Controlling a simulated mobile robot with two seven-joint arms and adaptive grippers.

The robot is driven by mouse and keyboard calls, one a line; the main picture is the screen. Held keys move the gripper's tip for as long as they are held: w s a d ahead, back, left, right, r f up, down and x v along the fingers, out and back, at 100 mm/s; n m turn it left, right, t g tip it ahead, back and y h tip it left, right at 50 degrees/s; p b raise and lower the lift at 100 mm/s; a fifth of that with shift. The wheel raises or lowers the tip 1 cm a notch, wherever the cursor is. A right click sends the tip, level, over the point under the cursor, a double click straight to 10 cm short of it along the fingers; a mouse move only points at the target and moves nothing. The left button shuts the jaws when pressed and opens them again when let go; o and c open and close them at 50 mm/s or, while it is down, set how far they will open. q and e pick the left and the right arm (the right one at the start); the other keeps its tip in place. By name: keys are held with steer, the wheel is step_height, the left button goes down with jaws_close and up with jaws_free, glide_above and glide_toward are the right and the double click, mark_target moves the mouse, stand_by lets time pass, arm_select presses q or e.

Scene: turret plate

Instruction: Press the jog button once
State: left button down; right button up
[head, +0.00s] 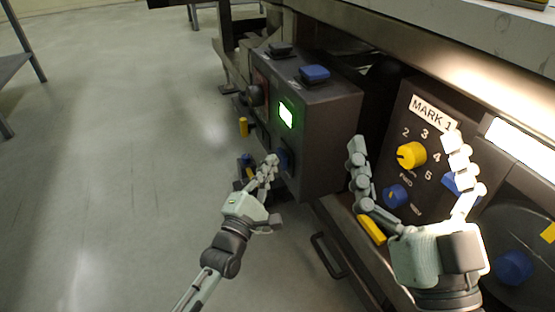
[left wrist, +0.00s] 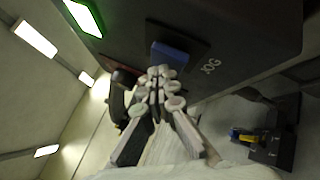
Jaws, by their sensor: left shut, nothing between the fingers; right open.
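The blue jog button (left wrist: 171,54) sits on the dark control box, beside the lettering JOG, in the left wrist view. In the head view the button (head: 282,158) shows below the green-lit screen, partly behind my left gripper. My left gripper (head: 270,163) is shut and empty, its fingertips close to the button. In the left wrist view its fingertips (left wrist: 160,74) are just below the button; I cannot tell whether they touch it. My right gripper (head: 406,143) is open and empty, with its fingers either side of the yellow knob in the picture.
The dark control box (head: 325,140) carries a green-lit screen (head: 286,113) and a blue button (head: 314,73) on top. The MARK 1 panel (head: 420,118) has a yellow knob (head: 411,155) and a blue knob (head: 396,196). Open floor (head: 130,150) lies to the left.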

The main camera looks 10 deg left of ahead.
arm_select(q)
steer(key=shift+w+d, duration=0.1)
steer(key=shift+d, duration=0.05)
stand_by(0.3)
steer(key=shift+s+a, duration=0.65)
steer(key=shift+a, duration=0.25)
steer(key=shift+p, duration=0.3)
steer(key=s+a, duration=0.1)
steer(key=a, duration=0.1)
steer(key=s+a, duration=0.1)
steer(key=a, duration=0.1)
steer(key=shift+s+p, duration=0.35)
steer(key=shift+s, duration=0.1)
